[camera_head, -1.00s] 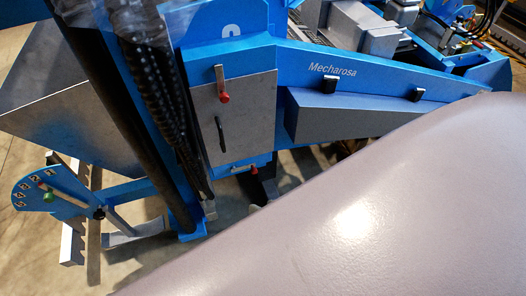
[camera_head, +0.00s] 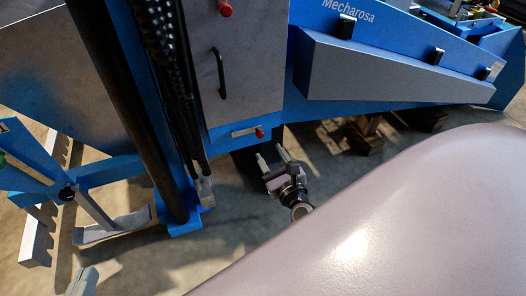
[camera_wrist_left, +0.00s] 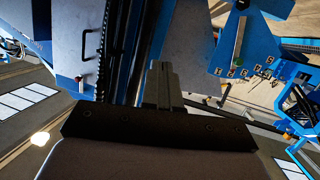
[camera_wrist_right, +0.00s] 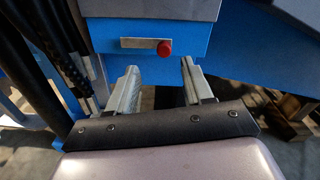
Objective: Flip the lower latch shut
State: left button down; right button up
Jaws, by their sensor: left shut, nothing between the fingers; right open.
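The lower latch (camera_head: 245,132) is a short silver bar with a red knob (camera_head: 260,132) at its right end, lying roughly level on the blue frame below the grey door. It shows plainly in the right wrist view (camera_wrist_right: 140,43), with the knob to the right. My right gripper (camera_head: 272,158) is open and empty below the latch, its fingers pointing up towards it. In the right wrist view the fingers (camera_wrist_right: 160,72) appear below the bar and knob, apart from them. My left gripper (camera_wrist_left: 161,68) is shut and empty, away from the latch; part of it shows in the head view's bottom left corner.
The grey door (camera_head: 240,60) has a dark handle (camera_head: 220,73) and another red knob (camera_head: 225,9) above. Black hoses and a dark column stand left of it. A long grey box (camera_head: 385,75) juts out at the right. The floor below the latch is open.

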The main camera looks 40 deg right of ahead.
aim_at(261, 136)
jog(key=shift+m+h, duration=0.3)
jog(key=shift+m, duration=0.3)
jog(key=shift+f+b+x, duration=0.15)
jog(key=shift+b+x, duration=0.25)
jog(key=shift+x, duration=1.5)
jog(key=shift+f+b+x, duration=0.2)
jog(key=shift+b+x, duration=0.2)
jog(key=shift+x, duration=1.45)
jog(key=shift+d, duration=0.2)
jog(key=shift+c, duration=0.4)
jog(key=shift+s, duration=0.1)
grip_shut()
